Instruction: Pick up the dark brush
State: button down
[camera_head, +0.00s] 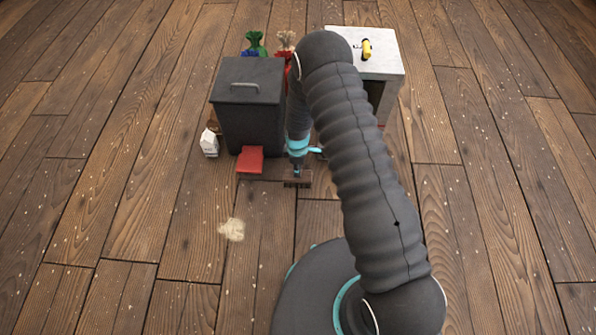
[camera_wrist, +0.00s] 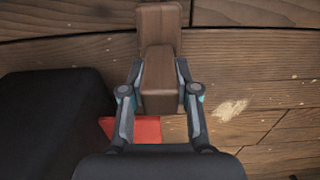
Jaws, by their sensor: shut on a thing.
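The dark brush (camera_head: 297,183) is at or just above the plank floor, in front of the bin, its bristle edge facing me. I cannot tell whether it touches the floor. In the wrist view it shows as a brown wooden block and handle (camera_wrist: 160,28) between the fingers. My gripper (camera_head: 298,172) points down at the brush from above. In the wrist view my gripper (camera_wrist: 160,82) has one finger on each side of the wood and is shut on it. My arm hides part of the floor to the right.
A dark lidded bin (camera_head: 247,105) with a red pedal (camera_head: 250,160) stands behind left. A white bag (camera_head: 209,143) is beside it. A pale pile (camera_head: 231,230) lies on the floor. A light-topped table (camera_head: 385,62) holds a yellow item (camera_head: 366,50). The left floor is clear.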

jog(key=s+d+r, duration=0.3)
jog(key=d+r, duration=0.5)
jog(key=d, duration=0.3)
jog(key=shift+d, duration=0.15)
